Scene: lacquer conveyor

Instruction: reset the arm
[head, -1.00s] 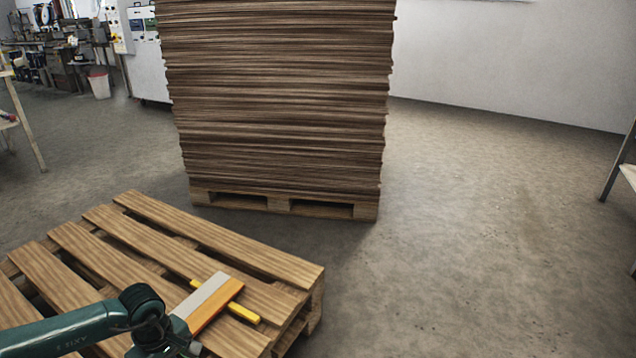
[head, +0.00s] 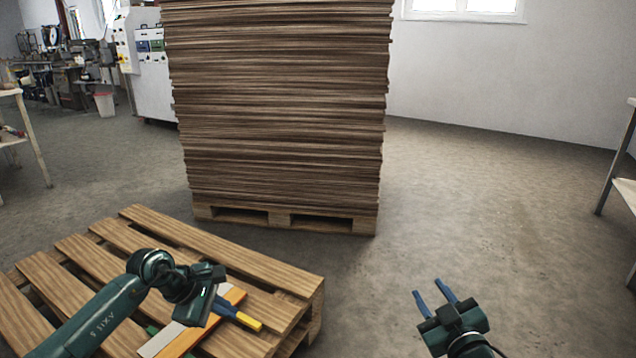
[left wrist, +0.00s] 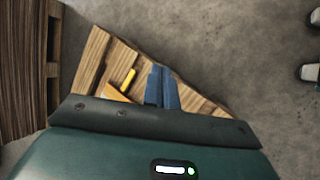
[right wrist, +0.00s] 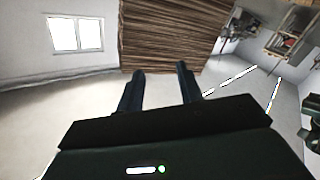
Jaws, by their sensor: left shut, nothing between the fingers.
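My left gripper (head: 234,316) is shut and empty above the near wooden pallet (head: 172,229). Its blue fingers also show together in the left wrist view (left wrist: 160,84). An orange, grey and yellow tool (head: 176,341) lies on the pallet beneath the left gripper and is partly covered by it. The tool's yellow end (left wrist: 128,79) is beside the fingers in the left wrist view. My right gripper (head: 428,287) is open and empty over the bare floor right of the pallet. Its two fingers stand apart in the right wrist view (right wrist: 160,69).
A tall stack of brown sheets (head: 280,100) stands on another pallet (head: 285,221) behind. The floor to the right (head: 500,200) is clear. A table (head: 622,190) is at the right edge. A white cabinet (head: 152,85) and cluttered benches are at the back left.

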